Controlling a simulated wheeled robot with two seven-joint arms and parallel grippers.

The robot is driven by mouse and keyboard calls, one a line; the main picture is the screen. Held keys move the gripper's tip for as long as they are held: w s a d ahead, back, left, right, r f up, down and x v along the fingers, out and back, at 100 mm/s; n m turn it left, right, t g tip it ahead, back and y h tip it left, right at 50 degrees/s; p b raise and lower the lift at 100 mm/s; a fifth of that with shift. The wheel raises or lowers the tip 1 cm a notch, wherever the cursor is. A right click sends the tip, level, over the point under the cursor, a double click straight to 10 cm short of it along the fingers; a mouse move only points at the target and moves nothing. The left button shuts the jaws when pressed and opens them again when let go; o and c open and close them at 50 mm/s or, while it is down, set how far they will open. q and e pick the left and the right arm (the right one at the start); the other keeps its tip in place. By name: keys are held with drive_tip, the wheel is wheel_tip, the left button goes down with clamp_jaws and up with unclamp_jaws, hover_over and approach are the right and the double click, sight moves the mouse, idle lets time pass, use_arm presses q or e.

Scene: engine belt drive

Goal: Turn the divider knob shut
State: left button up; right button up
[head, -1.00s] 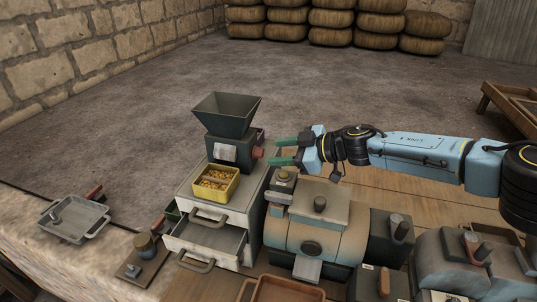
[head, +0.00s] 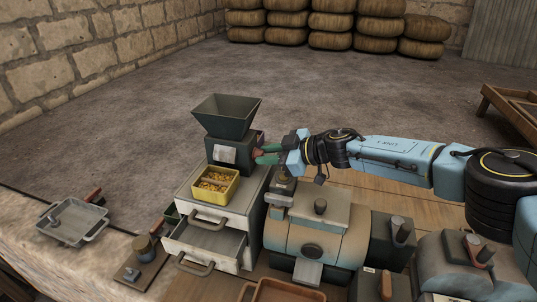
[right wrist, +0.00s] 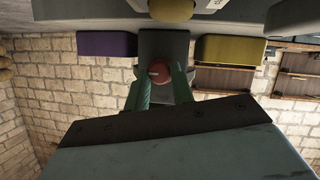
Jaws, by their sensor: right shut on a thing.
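The divider (head: 226,150) is a dark green machine with a square hopper (head: 226,113) on top, standing on a white drawer cabinet (head: 237,200). Its red knob (head: 258,153) is on its right side. My right gripper (head: 263,154) is at the knob, its green fingers on either side and shut on it. In the right wrist view the red knob (right wrist: 159,73) sits between the fingertips, with a pale mark on its face. My left gripper is not in view.
A yellow tray of grain (head: 216,186) sits on the cabinet in front of the divider. An open drawer (head: 208,240) juts out below. A tan machine (head: 312,230) stands to the right, under my right forearm. A grey tray (head: 73,221) lies at left.

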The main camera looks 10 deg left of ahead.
drive_tip(key=shift+c, duration=0.5)
drive_tip(key=shift+s+f+n+t+p, duration=0.1)
drive_tip(key=shift+n+t+p, duration=0.65)
drive_tip(key=shift+n, duration=0.45)
drive_tip(key=shift+s+f+n+t+p, duration=0.1)
drive_tip(key=shift+n+t+p, duration=0.45)
drive_tip(key=shift+n+t, duration=0.5)
drive_tip(key=shift+n+y, duration=0.25)
drive_tip(key=shift+y, duration=0.05)
drive_tip(key=o, duration=1)
drive_tip(key=p+v, duration=0.2)
drive_tip(key=v, duration=1.1)
drive_tip(key=shift+r, duration=0.25)
